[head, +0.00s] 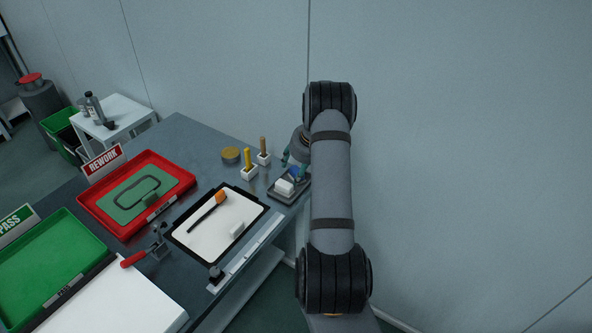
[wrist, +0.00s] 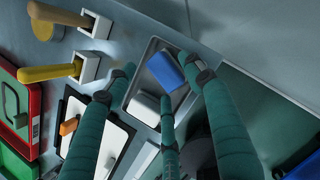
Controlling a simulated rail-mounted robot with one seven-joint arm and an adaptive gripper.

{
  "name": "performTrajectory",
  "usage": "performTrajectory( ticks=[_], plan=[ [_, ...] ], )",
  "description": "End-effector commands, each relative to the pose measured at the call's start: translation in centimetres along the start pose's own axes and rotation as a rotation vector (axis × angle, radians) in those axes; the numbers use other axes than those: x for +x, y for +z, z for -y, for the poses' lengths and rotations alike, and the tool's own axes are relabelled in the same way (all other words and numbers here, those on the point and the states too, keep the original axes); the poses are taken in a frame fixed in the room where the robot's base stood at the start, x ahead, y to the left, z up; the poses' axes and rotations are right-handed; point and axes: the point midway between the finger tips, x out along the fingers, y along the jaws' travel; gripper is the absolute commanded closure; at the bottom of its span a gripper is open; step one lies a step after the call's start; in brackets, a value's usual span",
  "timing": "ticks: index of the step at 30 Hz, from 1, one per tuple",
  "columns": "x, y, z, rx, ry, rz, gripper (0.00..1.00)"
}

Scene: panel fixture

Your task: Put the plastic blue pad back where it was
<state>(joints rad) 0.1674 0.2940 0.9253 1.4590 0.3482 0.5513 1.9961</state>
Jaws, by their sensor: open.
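The blue pad (wrist: 166,71) lies in a small grey tray (wrist: 150,53) in the wrist view, at the tray's upper right beside a white block (wrist: 144,107). In the head view the blue pad (head: 294,172) is partly hidden by my gripper. My gripper (wrist: 158,72) is open, with its green fingers spread around the tray area. One fingertip is close to the blue pad's right edge; I cannot tell if it touches. In the head view my gripper (head: 293,158) is above the tray (head: 290,196) at the table's right end.
Two white holders with a yellow-handled tool (head: 248,160) and a brown-handled tool (head: 263,147) stand left of the tray, near a round tin (head: 230,154). A white board (head: 205,238) with a brush, a red tray (head: 91,201) and a green tray (head: 50,255) lie further left.

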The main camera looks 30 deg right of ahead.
Motion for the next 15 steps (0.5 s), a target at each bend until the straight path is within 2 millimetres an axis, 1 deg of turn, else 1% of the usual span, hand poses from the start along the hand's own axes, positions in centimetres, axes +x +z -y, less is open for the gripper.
performTrajectory(
  ticks=[9, 12, 15],
  plan=[
    [-6.6, 0.1, 0.1, 0.001, -0.004, 0.005, 0.47],
    [-8.4, 0.0, 0.1, 0.001, -0.003, 0.004, 0.47],
    [-9.9, 0.1, 0.1, 0.001, -0.002, 0.003, 0.47]
  ],
)
